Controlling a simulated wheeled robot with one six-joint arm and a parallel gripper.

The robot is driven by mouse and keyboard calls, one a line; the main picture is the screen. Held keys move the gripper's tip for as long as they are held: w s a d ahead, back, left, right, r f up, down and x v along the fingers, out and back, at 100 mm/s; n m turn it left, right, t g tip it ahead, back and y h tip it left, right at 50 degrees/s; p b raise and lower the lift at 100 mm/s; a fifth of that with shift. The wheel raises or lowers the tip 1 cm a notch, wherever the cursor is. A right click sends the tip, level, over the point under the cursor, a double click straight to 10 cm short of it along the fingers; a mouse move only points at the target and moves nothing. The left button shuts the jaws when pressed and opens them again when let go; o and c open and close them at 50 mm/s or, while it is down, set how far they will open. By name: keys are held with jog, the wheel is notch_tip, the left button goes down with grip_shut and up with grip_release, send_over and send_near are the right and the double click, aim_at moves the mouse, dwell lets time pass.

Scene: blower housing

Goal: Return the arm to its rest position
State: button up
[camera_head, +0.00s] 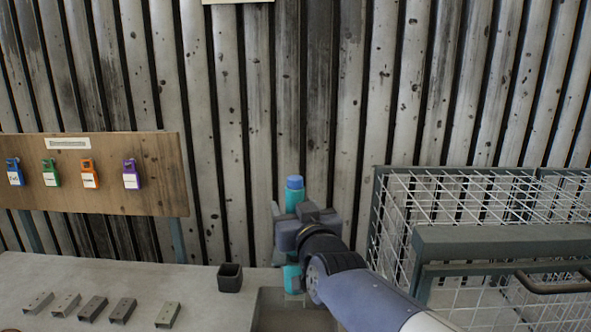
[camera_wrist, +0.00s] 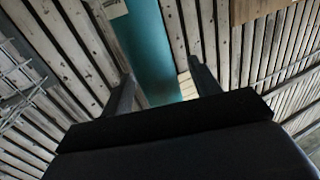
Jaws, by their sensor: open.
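My arm reaches in from the lower right in the head view. My gripper (camera_head: 290,214) is at its end, above the back edge of the workbench (camera_head: 190,290). In the wrist view my gripper (camera_wrist: 164,82) shows two dark fingers spread apart. A teal cylinder (camera_head: 294,198) with a blue top stands upright at the gripper in the head view; the gripper hides its middle. In the wrist view the teal cylinder (camera_wrist: 146,45) runs up between the fingers. I cannot tell whether a finger touches it.
A wire cage (camera_head: 480,197) with a grey frame stands close to my arm at right. A small dark cup (camera_head: 230,277) and several metal brackets (camera_head: 93,309) lie on the bench. A wooden board (camera_head: 110,178) holds coloured tags. A corrugated wall (camera_head: 235,120) is behind.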

jog(key=shift+s+r, duration=0.2)
jog(key=shift+s, duration=0.15)
jog(key=shift+w+f, duration=0.25)
jog(key=shift+w, duration=0.05)
jog(key=shift+s+b, duration=0.2)
jog(key=shift+b, duration=0.15)
jog(key=s+r+p, duration=0.2)
jog(key=s+p, duration=0.9)
jog(key=s, duration=0.3)
jog(key=shift+a+r+p, duration=0.25)
jog(key=shift+r+p, duration=0.1)
jog(key=shift+p, duration=0.05)
dwell(1.0)
